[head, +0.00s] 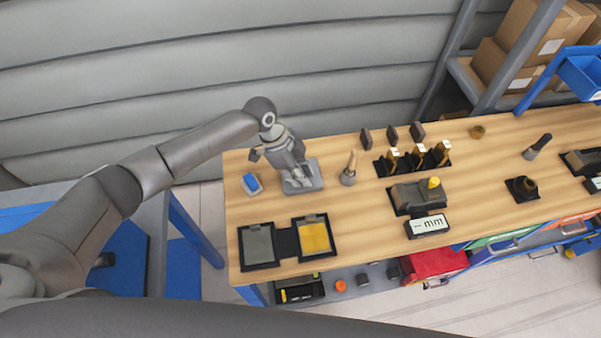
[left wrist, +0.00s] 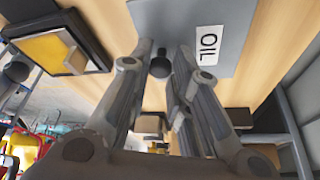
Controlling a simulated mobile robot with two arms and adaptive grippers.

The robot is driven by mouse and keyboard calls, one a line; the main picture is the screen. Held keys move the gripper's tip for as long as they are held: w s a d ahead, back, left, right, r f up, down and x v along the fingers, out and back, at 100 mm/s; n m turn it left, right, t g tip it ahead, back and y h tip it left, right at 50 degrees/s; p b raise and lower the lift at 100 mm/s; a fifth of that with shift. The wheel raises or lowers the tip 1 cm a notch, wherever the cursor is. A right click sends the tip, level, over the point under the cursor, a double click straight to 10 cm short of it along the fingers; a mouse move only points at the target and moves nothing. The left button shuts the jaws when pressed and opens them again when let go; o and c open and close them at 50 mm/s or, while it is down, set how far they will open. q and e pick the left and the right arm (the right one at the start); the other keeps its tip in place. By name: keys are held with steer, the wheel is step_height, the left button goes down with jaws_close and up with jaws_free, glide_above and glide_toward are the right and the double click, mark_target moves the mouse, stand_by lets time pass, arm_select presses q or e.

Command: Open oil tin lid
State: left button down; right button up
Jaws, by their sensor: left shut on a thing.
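The oil tin (head: 316,178) is a grey box near the left back of the wooden bench. In the left wrist view its grey top (left wrist: 232,22) fills the upper middle and bears a white label (left wrist: 209,44) reading OIL. A dark round knob (left wrist: 160,66) stands on this top. My left gripper (head: 298,180) reaches down onto the tin from above. In the left wrist view its fingers (left wrist: 164,60) are on both sides of the knob, shut on it. The lid looks flat on the tin; its edge is partly hidden by the gripper. My right gripper is out of view.
A blue-topped block (head: 251,184) is left of the tin, and a brush (head: 349,170) stands to its right. Two black-framed trays, one grey (head: 258,262) and one yellow (head: 330,252), lie in front. A black rack (head: 378,168) is farther right. Bare wood separates them.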

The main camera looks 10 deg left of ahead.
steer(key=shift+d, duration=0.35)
arm_select(q)
steer(key=shift+w+r+g+b, duration=0.2)
steer(key=shift+w+g+b, duration=0.15)
steer(key=shift+b, duration=0.45)
steer(key=w+r+g+b, duration=0.1)
steer(key=b, duration=0.2)
steer(key=w+g+h+b, duration=0.1)
steer(key=g+b, duration=0.1)
steer(key=b, duration=0.2)
steer(key=w+a+r+n+g+h+b, duration=0.1)
steer(key=g+b, duration=0.1)
steer(key=b, duration=0.2)
steer(key=shift+r, duration=0.35)
steer(key=shift+w+r+g+h+b, duration=0.15)
steer(key=shift+r+g+h+b, duration=0.15)
steer(key=shift+b, duration=0.65)
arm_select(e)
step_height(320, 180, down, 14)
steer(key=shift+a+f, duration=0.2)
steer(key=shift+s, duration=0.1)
arm_select(q)
steer(key=shift+a, duration=0.1)
